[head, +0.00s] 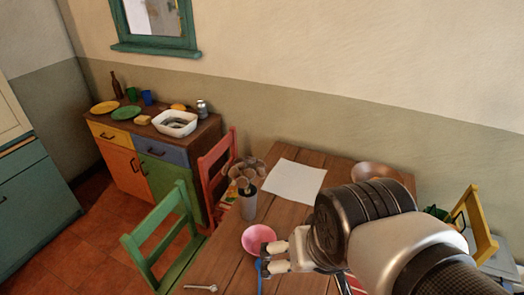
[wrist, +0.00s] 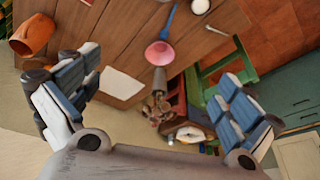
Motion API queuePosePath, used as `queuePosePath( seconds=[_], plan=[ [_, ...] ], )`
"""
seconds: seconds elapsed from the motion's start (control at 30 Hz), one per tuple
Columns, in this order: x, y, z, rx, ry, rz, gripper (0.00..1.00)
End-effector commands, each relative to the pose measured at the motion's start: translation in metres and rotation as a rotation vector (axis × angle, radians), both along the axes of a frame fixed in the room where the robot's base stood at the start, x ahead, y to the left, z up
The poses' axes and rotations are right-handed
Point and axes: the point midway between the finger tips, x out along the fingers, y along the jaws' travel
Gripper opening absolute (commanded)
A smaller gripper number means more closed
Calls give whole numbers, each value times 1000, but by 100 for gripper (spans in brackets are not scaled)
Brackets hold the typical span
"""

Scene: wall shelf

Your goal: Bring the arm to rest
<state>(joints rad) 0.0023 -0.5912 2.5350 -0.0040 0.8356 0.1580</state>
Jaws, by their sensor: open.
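My gripper (head: 265,258) reaches over the wooden table from the right in the head view, near the pink bowl. Its fingers are spread wide in the wrist view (wrist: 155,72), with nothing between the fingertips. It is open and empty. The wrist view looks past the fingers to the table and the room from above. My arm hides the right part of the table in the head view.
The table (head: 284,213) bears a pink bowl (head: 257,239), a grey vase (head: 248,204) and white paper (head: 294,181). An orange pot (wrist: 33,36) shows in the wrist view. Green (head: 165,238), red (head: 213,171) and yellow (head: 481,229) chairs surround it. A cabinet (head: 124,167) stands behind.

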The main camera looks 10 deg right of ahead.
Motion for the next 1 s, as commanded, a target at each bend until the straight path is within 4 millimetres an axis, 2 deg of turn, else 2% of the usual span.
queuePosePath(
  seconds=[0.03, 0.2, 0.53, 0.67, 0.9, 1.0],
  plan=[
    [-9, 0, 9, -17, -23, 43, 99],
    [-27, 0, 20, -53, -44, 134, 99],
    [-30, 0, 21, -58, -45, 147, 99],
    [-29, 0, 8, -58, -45, 146, 99],
    [-29, 0, -37, -58, -45, 145, 99],
    [-29, 0, -40, -58, -45, 145, 99]
  ],
)
